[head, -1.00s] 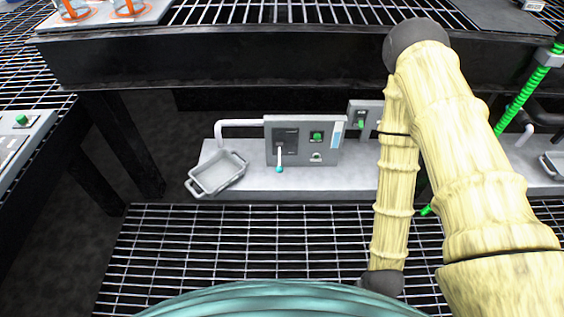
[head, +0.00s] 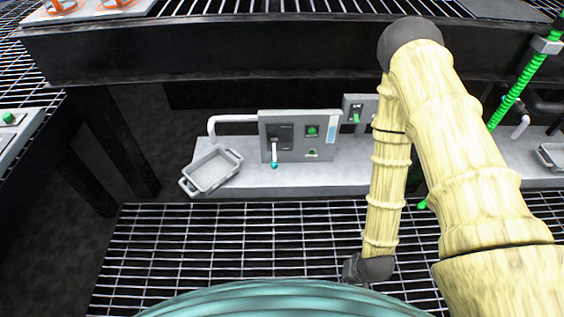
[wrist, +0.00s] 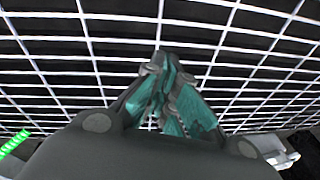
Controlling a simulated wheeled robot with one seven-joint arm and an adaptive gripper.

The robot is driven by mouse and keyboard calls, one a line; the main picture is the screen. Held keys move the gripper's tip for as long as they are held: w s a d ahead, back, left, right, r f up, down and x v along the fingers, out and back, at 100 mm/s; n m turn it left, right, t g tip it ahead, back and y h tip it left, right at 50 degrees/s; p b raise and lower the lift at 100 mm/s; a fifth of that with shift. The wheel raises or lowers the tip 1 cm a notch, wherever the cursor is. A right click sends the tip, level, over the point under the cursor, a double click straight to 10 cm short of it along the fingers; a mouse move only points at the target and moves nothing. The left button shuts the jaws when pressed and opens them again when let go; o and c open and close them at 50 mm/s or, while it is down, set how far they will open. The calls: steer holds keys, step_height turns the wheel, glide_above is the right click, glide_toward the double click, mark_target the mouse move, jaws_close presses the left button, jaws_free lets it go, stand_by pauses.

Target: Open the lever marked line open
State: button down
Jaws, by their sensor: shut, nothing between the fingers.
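A grey panel (head: 321,129) stands on a low shelf in the head view. On its left side a white lever (head: 274,151) with a teal tip hangs downward from a dark plate (head: 285,137). The label is too small to read. My gripper (wrist: 160,62) shows in the wrist view with its teal-padded fingers shut and empty over the floor grating. In the head view my gripper is hidden; my arm is right of the panel, and the lever is apart from it.
A grey tray (head: 211,171) sits left of the panel on the shelf (head: 305,176). A smaller panel with a green lever (head: 357,116) is partly behind my arm. A dark beam (head: 210,52) runs above. Open grating (head: 230,245) lies in front.

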steer(key=w+a+m+t, duration=0.1)
steer(key=w, duration=0.3)
steer(key=w+a+f+m+t+y, duration=0.1)
steer(key=w, duration=0.3)
steer(key=w+y, duration=0.1)
steer(key=w, duration=0.3)
steer(key=shift+w+a+f+m+t, duration=0.1)
steer(key=shift+a+f+m+t, duration=0.15)
steer(key=shift+a+m+t, duration=0.15)
steer(key=w+a+r+m+t+y, duration=0.1)
steer(key=w+a+m+t+y, duration=0.15)
steer(key=w, duration=0.75)
steer(key=m+y, duration=0.4)
steer(key=y, duration=0.4)
glide_toward(274, 155)
steer(key=shift+n+g, duration=0.25)
steer(key=shift+g, duration=0.2)
steer(key=shift+w+d+f, duration=0.15)
steer(key=shift+d+f, duration=0.7)
steer(key=shift+f, duration=0.2)
steer(key=shift+w+d+f, duration=0.15)
steer(key=shift+d+f, duration=0.7)
steer(key=shift+f, duration=0.15)
steer(key=shift+a+f, duration=0.1)
steer(key=b+x, duration=0.4)
steer(key=x, duration=0.4)
steer(key=shift+f+b, duration=0.15)
steer(key=shift+b, duration=0.2)
steer(key=shift+b+x, duration=0.35)
steer(key=shift+x, duration=0.5)
